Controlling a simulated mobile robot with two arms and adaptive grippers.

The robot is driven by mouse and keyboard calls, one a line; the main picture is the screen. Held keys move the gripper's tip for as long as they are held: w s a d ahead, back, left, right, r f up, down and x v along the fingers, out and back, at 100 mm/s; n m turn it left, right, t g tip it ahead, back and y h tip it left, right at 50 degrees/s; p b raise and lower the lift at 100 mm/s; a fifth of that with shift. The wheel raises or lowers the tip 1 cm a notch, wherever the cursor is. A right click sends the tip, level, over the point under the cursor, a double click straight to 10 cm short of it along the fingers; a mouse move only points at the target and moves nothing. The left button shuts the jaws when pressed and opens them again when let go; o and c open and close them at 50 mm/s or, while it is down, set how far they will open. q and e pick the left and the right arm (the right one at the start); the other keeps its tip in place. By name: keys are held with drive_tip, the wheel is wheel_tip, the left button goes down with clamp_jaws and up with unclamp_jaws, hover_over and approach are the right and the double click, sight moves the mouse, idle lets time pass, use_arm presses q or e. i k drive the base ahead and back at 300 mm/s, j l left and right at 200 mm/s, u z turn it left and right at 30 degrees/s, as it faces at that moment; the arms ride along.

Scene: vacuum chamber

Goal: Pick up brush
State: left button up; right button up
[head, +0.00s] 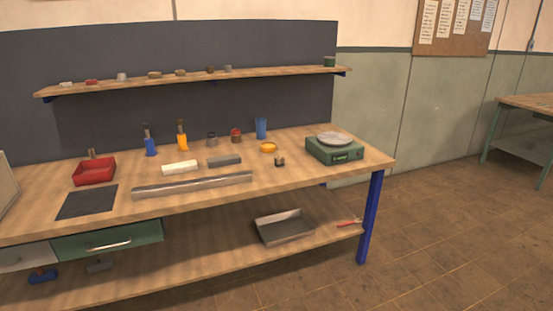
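No thing is plain enough at this distance for me to be sure it is the brush. A small red-handled tool (348,222) lies on the lower shelf near its right end, beside a grey metal pan (287,233). A blue item (150,146) and a yellow item (181,140), both with dark upper parts, stand upright toward the back of the workbench (300,180). A blue item (42,275) lies on the lower shelf at the far left. Neither of my grippers is in view.
A green scale (335,153) stands at the bench's right end. A red bin (95,172), dark mat (87,203) and long metal bar (192,186) lie left and front. A wall shelf (120,84) holds small items. Floor (430,235) at right is clear.

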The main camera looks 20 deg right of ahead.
sight(279, 161)
drive_tip(key=i, duration=1.8)
